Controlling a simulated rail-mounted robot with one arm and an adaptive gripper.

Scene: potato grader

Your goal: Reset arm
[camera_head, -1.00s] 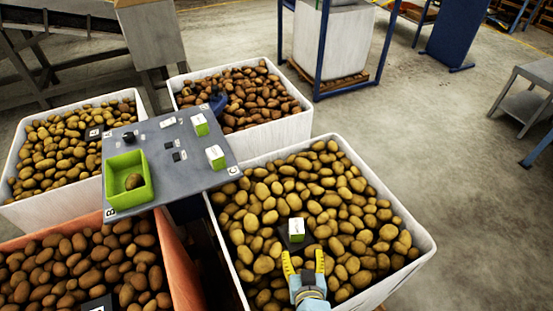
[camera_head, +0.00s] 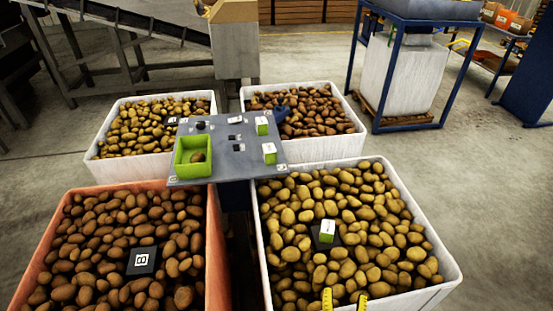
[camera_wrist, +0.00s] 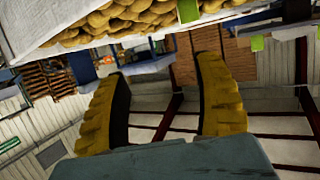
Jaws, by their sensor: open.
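My gripper (camera_head: 344,301) shows only its two yellow fingertips at the bottom edge of the head view, near the front of the right white crate. In the wrist view my gripper (camera_wrist: 165,90) has its two yellow fingers wide apart with nothing between them. The rest of the arm is out of the head view. A white and green box (camera_head: 327,231) sits on a dark plate on the potatoes of the right white crate (camera_head: 447,289), beyond the fingertips and apart from them.
A grey panel (camera_head: 222,166) stands between several potato crates. It carries a green tray (camera_head: 178,172) with one potato and two white and green boxes (camera_head: 269,153). An orange crate (camera_head: 213,270) is at the lower left. Concrete floor (camera_head: 480,180) is clear at the right.

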